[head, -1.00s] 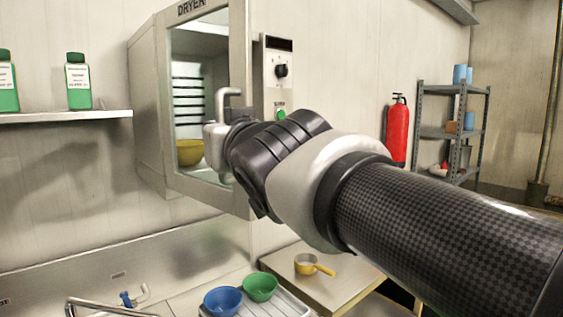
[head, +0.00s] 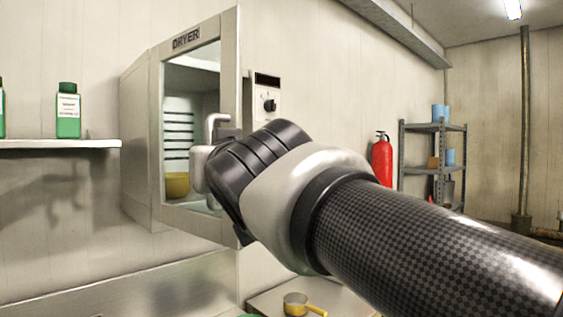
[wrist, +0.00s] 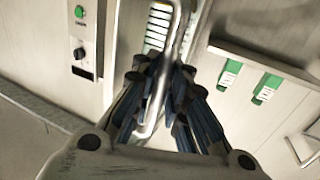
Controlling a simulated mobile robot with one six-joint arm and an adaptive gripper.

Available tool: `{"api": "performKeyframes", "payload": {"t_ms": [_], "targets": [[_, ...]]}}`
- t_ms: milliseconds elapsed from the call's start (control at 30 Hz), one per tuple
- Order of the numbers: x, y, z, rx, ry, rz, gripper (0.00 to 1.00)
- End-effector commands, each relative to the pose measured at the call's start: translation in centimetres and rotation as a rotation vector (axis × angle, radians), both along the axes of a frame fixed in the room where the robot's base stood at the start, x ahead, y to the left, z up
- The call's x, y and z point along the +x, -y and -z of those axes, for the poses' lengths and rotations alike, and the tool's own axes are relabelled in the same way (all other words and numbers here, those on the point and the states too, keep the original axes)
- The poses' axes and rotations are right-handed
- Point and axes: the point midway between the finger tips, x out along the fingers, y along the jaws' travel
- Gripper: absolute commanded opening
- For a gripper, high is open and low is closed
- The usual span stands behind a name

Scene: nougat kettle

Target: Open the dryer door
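The dryer (head: 137,150) is a pale metal cabinet on the wall. Its door (head: 232,70) has a large window and a right edge that stands out in front of the control panel; I cannot tell how far ajar it is. The grey bar handle (head: 212,122) is on the door's right side and also shows in the wrist view (wrist: 175,20). My gripper (wrist: 162,72) has its dark fingers drawn in on both sides of the handle bar, seemingly touching it. In the head view my wrist hides the fingers and the lower handle.
The control panel (head: 265,95) is right of the door. A yellow bowl (head: 177,185) shows behind the window. A shelf (head: 60,144) with green bottles is at left. A yellow pan (head: 296,303) lies on a table below. A red extinguisher (head: 382,160) and a rack (head: 402,160) stand farther right.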

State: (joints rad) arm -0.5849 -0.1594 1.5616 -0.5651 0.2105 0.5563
Motion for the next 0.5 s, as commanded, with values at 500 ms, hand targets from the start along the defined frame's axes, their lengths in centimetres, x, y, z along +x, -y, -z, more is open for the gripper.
{"api": "performKeyframes", "payload": {"t_ms": [500], "targets": [[-0.13,-0.06,-0.40,0.002,0.009,-0.003,0.31]]}}
